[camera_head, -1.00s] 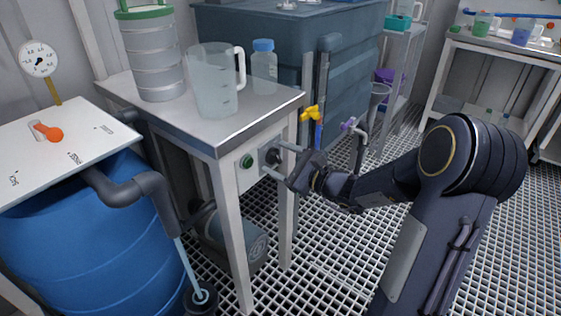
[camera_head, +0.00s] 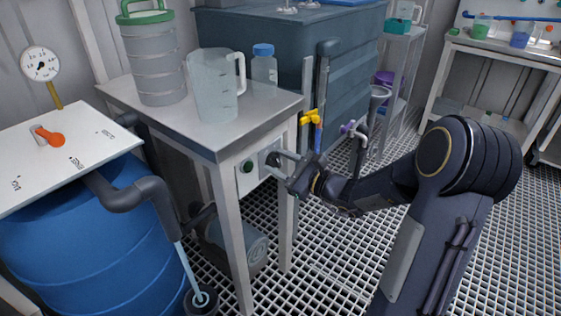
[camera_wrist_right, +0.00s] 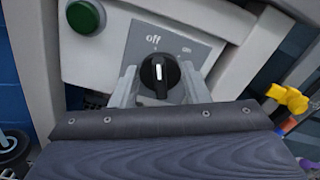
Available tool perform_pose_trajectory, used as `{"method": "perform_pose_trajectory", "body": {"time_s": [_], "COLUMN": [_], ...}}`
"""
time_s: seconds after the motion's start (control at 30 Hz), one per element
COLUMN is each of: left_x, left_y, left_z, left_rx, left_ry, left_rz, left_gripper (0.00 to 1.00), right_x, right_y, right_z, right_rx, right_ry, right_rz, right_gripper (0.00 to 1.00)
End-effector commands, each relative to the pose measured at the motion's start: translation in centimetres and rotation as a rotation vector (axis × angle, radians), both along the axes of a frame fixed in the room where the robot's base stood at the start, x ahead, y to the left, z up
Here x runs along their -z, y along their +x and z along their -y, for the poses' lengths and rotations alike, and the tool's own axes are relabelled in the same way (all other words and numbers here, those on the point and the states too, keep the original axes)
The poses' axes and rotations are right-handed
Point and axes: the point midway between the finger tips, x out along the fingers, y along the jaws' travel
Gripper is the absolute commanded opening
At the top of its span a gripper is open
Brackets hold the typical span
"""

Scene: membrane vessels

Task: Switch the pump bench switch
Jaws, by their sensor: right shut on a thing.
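The pump bench switch (camera_wrist_right: 160,74) is a black rotary knob with a white mark on a grey plate (camera_wrist_right: 180,45) labelled "off" and "on". The white mark points up, between straight up and the "off" label. The plate sits on the front panel of the pump bench (camera_head: 205,140). My right gripper (camera_wrist_right: 158,82) has its two fingers on either side of the knob and is shut on it. In the head view, my right gripper (camera_head: 277,165) reaches the panel from the right and hides most of the knob. My left gripper is not in view.
A green button (camera_wrist_right: 87,16) is left of the switch plate. A clear jug (camera_head: 213,88), a capped bottle (camera_head: 264,66) and a stacked canister (camera_head: 155,60) stand on the bench.

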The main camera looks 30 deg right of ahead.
Motion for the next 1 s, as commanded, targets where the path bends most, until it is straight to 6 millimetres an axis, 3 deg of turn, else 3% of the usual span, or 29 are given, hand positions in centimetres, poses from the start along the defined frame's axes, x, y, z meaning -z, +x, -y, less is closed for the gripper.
{"method": "perform_pose_trajectory", "body": {"time_s": [1.0], "left_x": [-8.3], "left_y": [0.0], "left_z": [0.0], "left_rx": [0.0], "left_ry": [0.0], "left_rz": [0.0], "left_gripper": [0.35], "right_x": [-0.2], "right_y": [0.1], "right_z": [0.3], "right_rx": [0.001], "right_ry": [0.778], "right_rz": [-0.324], "right_gripper": [0.19]}}
